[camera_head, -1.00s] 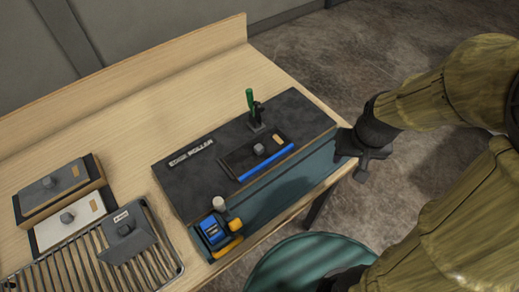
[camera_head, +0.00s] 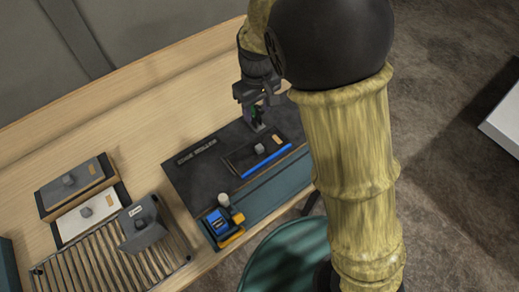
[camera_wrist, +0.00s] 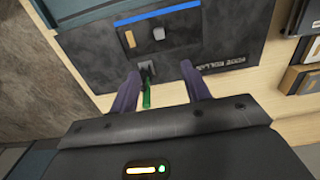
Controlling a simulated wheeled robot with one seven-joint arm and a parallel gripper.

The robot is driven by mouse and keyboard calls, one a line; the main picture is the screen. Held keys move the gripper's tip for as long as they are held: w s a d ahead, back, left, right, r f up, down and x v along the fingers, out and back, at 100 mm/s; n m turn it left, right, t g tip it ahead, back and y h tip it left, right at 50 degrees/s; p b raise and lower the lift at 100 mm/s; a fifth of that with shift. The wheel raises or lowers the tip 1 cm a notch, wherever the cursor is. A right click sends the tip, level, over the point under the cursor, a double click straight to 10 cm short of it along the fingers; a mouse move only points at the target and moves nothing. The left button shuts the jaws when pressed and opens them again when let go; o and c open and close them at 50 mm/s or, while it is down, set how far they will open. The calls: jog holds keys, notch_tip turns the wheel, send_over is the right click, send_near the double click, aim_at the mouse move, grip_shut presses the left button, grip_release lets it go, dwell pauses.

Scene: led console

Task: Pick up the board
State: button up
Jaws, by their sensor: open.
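A dark board with a grey knob, a tan label and a blue front edge (camera_head: 247,157) lies on the black top of the edge roller console (camera_head: 190,182). The board also shows at the top of the wrist view (camera_wrist: 182,42). My gripper (camera_head: 257,112) is open above the back of the console, behind the board. In the wrist view my two fingers (camera_wrist: 161,84) are apart, on either side of a green upright handle (camera_wrist: 147,97). I cannot tell whether they touch it. The fingers are clear of the board.
Two knobbed boards, one grey (camera_head: 88,172) and one white (camera_head: 76,222), lie at the left of the wooden bench (camera_head: 135,140). A grey knobbed plate (camera_head: 150,238) rests on a wire rack (camera_head: 75,275). A blue and yellow device (camera_head: 217,222) sits at the console's front left.

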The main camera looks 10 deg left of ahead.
jog(key=shift+f, duration=0.1)
jog(key=p, duration=0.3)
send_over(259, 147)
jog(key=f, duration=1.2)
jog(key=shift+w+a, duration=0.25)
jog(key=shift+w, duration=0.05)
jog(key=shift+s+d+f, duration=0.15)
jog(key=shift+f, duration=0.35)
jog(key=f, duration=0.1)
jog(key=f+p, duration=0.1)
jog(key=f, duration=0.1)
jog(key=shift+s+d+f, duration=0.1)
jog(key=shift+s+d, duration=0.05)
jog(key=shift+d, duration=0.05)
jog(key=shift+f+p, duration=0.3)
jog(key=shift+f, duration=0.25)
